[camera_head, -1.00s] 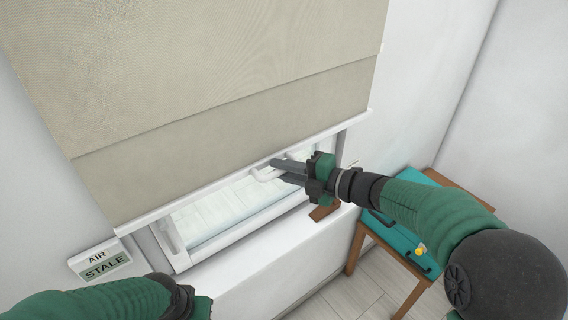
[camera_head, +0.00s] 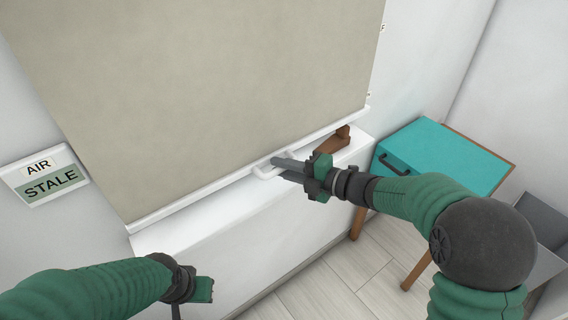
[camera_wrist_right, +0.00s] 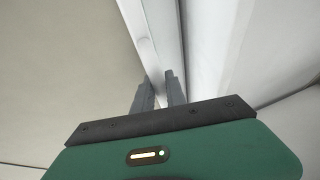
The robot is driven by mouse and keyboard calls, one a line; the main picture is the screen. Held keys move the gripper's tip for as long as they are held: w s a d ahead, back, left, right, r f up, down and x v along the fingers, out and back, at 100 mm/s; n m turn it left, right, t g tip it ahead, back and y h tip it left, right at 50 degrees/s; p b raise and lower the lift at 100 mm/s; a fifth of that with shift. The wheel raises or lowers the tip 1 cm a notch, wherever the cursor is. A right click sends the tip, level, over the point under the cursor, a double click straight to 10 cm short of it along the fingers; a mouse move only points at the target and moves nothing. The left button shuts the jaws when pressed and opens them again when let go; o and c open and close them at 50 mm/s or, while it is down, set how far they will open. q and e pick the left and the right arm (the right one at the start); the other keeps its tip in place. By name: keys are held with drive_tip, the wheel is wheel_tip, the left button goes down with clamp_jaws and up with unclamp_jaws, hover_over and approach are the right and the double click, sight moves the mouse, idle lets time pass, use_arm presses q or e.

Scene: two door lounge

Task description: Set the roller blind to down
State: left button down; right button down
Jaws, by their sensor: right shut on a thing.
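The beige roller blind (camera_head: 210,90) hangs over the window, its white bottom bar (camera_head: 190,203) close to the white sill (camera_head: 215,222). No window glass shows below the bar. A white pull handle (camera_head: 264,172) sticks out from the bar. My right gripper (camera_head: 284,170) is shut on the handle. In the right wrist view the blind (camera_wrist_right: 60,70) is at left and the two fingers (camera_wrist_right: 160,92) reach to its white bar (camera_wrist_right: 145,40). My left gripper (camera_head: 190,292) hangs low at the left, apart from the blind; its fingers are mostly hidden.
A wall sign (camera_head: 45,180) reads "AIR STALE" at left. A brown wooden object (camera_head: 333,141) stands on the sill's right end. A teal-topped wooden table (camera_head: 445,152) with a dark handle stands at right. Floor shows below the sill.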

use_arm(q)
drive_tip(key=shift+s+f, duration=0.15)
use_arm(e)
drive_tip(key=shift+s+a+f, duration=0.4)
drive_tip(key=c, duration=1.7)
unclamp_jaws()
drive_tip(key=shift+c, duration=0.2)
drive_tip(key=o, duration=0.4)
drive_tip(key=shift+r, duration=0.15)
use_arm(q)
drive_tip(key=shift+s+a, duration=0.15)
drive_tip(key=shift+a, duration=0.15)
use_arm(e)
drive_tip(key=shift+w, duration=0.1)
drive_tip(key=shift+d, duration=0.35)
use_arm(q)
drive_tip(key=shift+d+r, duration=0.15)
drive_tip(key=shift+r, duration=0.05)
use_arm(e)
drive_tip(key=v, duration=1.6)
drive_tip(key=shift+s+r, duration=0.15)
drive_tip(key=shift+s, duration=0.05)
drive_tip(key=shift+a, duration=0.1)
